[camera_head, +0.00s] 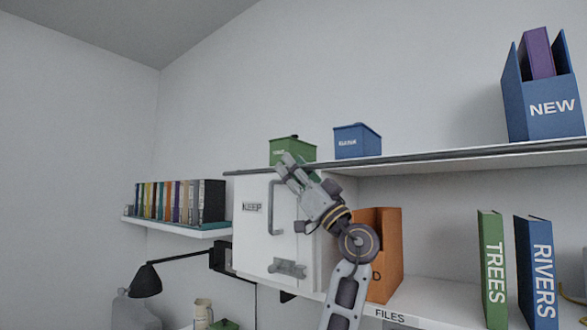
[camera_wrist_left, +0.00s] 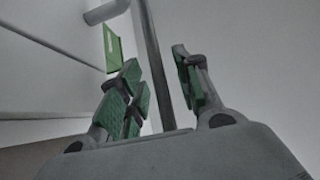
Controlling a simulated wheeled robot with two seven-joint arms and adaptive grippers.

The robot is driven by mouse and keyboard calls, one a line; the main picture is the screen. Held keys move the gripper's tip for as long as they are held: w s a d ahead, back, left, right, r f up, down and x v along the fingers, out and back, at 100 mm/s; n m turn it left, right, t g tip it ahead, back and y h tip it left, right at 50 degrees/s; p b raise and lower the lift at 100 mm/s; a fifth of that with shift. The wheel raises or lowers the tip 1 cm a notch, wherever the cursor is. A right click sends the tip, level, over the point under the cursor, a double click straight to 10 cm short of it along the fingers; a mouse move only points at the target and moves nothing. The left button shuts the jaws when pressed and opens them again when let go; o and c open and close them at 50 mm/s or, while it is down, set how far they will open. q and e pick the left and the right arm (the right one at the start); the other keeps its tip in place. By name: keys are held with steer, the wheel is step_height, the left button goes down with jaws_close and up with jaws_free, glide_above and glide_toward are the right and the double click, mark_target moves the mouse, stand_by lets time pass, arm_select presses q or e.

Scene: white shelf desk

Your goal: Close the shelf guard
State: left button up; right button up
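A long dark grey bar (camera_head: 440,157), which I take as the shelf guard, runs along the front edge of the upper white shelf. My left gripper (camera_head: 283,165) is at the bar's left part, just in front of the green box. In the left wrist view the bar (camera_wrist_left: 152,65) passes between the two fingers of my left gripper (camera_wrist_left: 160,95). The fingers are open, with a gap between the bar and the right finger; whether the left finger touches it I cannot tell. My right gripper is not in view.
A green box (camera_head: 301,149), a blue box (camera_head: 357,143) and a blue NEW file holder (camera_head: 545,108) stand on the upper shelf. Below are a white KEEP cabinet (camera_head: 254,240) with a protruding handle, an orange file (camera_head: 389,238) and TREES (camera_head: 492,270) and RIVERS (camera_head: 538,270) files.

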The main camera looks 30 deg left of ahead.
arm_select(q)
jaws_close()
